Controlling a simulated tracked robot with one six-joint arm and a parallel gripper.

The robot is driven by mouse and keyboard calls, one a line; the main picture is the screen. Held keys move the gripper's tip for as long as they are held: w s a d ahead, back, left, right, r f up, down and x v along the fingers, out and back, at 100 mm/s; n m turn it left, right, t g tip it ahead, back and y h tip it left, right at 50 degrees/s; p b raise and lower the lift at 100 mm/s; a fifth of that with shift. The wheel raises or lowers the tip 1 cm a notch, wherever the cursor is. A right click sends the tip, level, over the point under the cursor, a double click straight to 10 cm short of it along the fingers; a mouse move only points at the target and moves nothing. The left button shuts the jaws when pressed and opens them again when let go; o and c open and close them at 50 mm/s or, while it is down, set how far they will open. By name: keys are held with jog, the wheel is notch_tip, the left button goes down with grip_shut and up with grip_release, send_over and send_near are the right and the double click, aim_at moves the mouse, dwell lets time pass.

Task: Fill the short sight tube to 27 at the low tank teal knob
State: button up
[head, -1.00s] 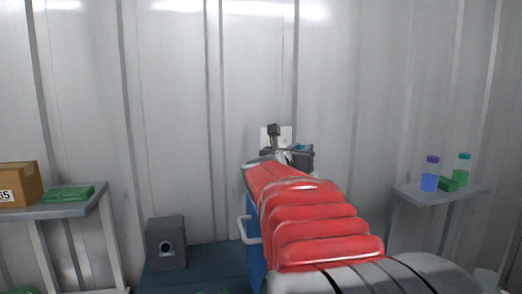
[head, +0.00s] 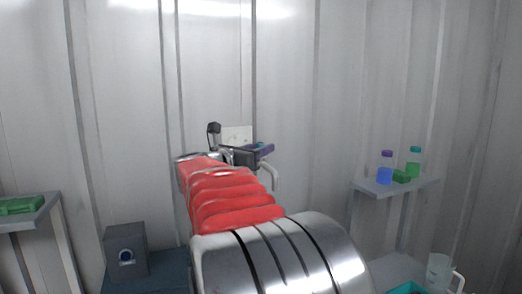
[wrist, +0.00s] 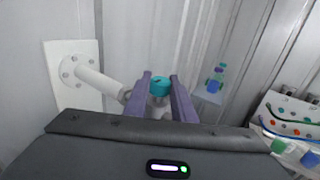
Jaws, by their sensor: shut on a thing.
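My gripper (wrist: 160,92) has purple fingers standing on either side of a teal knob (wrist: 160,84) in the wrist view, and it is shut on that knob. The knob sits beyond a pale pipe (wrist: 100,80) that comes out of a white wall plate (wrist: 70,65). In the head view my gripper (head: 262,149) is beside the white plate (head: 237,133), and the knob is hidden there. A bent pale pipe (head: 271,173) shows right of my arm. I cannot make out the short sight tube or its reading in either view.
A grey box with a round port (head: 126,250) stands at lower left. A wall shelf (head: 400,188) at right holds a purple-capped bottle (head: 385,170) and a green one (head: 414,162). A clear handled jug (head: 438,272) stands at lower right, near a teal tray (head: 407,287).

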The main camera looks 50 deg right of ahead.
jog(key=o, duration=1.1)
jog(key=shift+c, duration=0.2)
jog(key=shift+a, duration=0.1)
jog(key=a, duration=1.3)
jog(key=shift+s+a, duration=0.25)
jog(key=shift+a, duration=0.1)
